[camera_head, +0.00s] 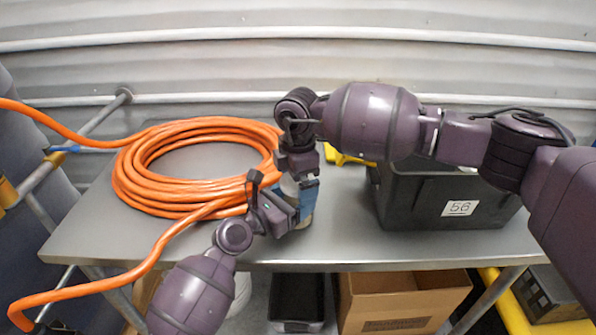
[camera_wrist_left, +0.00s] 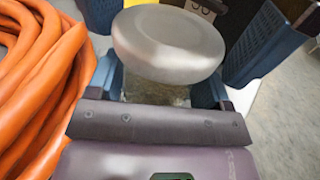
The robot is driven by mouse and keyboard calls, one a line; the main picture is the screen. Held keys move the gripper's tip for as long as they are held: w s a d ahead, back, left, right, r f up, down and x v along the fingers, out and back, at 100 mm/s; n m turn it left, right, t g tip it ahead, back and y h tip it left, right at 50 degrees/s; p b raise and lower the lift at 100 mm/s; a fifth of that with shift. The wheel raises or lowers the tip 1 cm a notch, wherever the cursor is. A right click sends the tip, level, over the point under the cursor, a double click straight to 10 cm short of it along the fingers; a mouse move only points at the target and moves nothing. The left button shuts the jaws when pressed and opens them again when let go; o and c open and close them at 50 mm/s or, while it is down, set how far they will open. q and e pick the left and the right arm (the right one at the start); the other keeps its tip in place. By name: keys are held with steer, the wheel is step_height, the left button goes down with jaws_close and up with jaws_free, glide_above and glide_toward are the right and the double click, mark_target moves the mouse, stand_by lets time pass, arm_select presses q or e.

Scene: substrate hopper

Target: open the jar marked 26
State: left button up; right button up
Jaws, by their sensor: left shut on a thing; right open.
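The jar has a pale round lid (camera_wrist_left: 168,42) in the left wrist view, with a clear body (camera_wrist_left: 155,92) below it. In the head view a pale part of the jar (camera_head: 289,186) shows between my grippers; the rest is mostly hidden. No number shows on it. My left gripper (camera_head: 292,212) is shut on the jar body, its blue fingers on both sides below the lid. My right gripper (camera_head: 302,182) points down from above, open, close to the lid. Its dark blue finger (camera_wrist_left: 257,45) shows beside the lid in the left wrist view.
A coiled orange hose (camera_head: 140,178) covers the left of the grey table (camera_head: 345,245). A black bin marked 56 (camera_head: 405,208) stands at the right, with something yellow (camera_head: 340,156) behind my right arm. A cardboard box (camera_head: 400,300) sits below the table.

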steer(key=c, duration=0.9)
steer(key=n, duration=1.3)
steer(key=shift+n, duration=0.3)
steer(key=o, duration=0.9)
steer(key=shift+r, duration=0.1)
